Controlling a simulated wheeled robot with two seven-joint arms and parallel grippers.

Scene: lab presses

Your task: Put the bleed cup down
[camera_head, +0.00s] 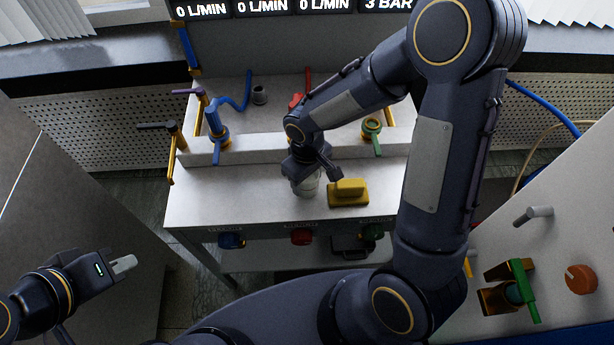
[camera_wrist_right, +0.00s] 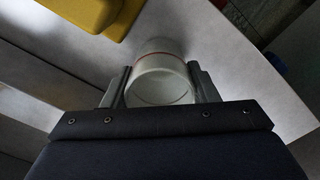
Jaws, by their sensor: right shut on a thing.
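The bleed cup (camera_head: 308,186) is a whitish translucent cup at the front middle of the white bench. My right gripper (camera_head: 306,172) is shut on it from above. In the right wrist view the cup (camera_wrist_right: 160,75), with a thin reddish line round it, sits between the two fingers of the right gripper (camera_wrist_right: 162,90). I cannot tell whether its base touches the bench top. My left gripper (camera_head: 122,264) is at the lower left, away from the bench; whether its fingers are open is not clear.
Red and blue knobs line the bench front. The bench top left of the cup is clear.

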